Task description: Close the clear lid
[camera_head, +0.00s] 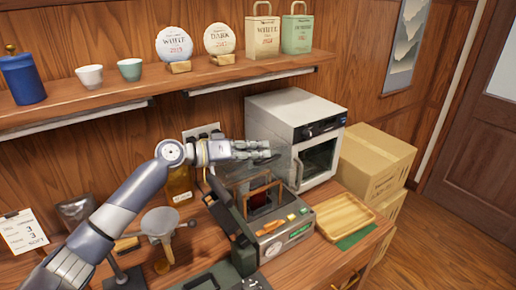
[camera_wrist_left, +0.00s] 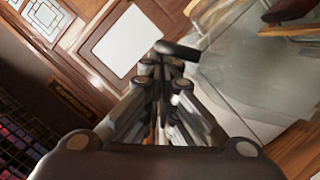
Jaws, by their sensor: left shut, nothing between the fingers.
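The clear lid (camera_head: 283,160) stands raised at the back of a grey-green machine (camera_head: 272,248). It is see-through, and its edges are hard to make out. My left gripper (camera_head: 268,149) is shut and empty at the lid's upper left, in front of the white oven; I cannot tell whether it touches the lid. In the left wrist view, the shut fingers (camera_wrist_left: 172,52) are beside a large clear pane (camera_wrist_left: 235,85) on the right. A wooden-framed dark piece (camera_head: 262,197) stands in the machine's opening. My right gripper is not in view.
A white oven (camera_head: 290,108) stands behind the machine, with cardboard boxes (camera_head: 372,160) to its right. A wooden tray (camera_head: 343,215) lies right of the machine. A grey stand (camera_head: 160,222) is to its left. A shelf (camera_head: 160,83) with cups and tea cakes runs above.

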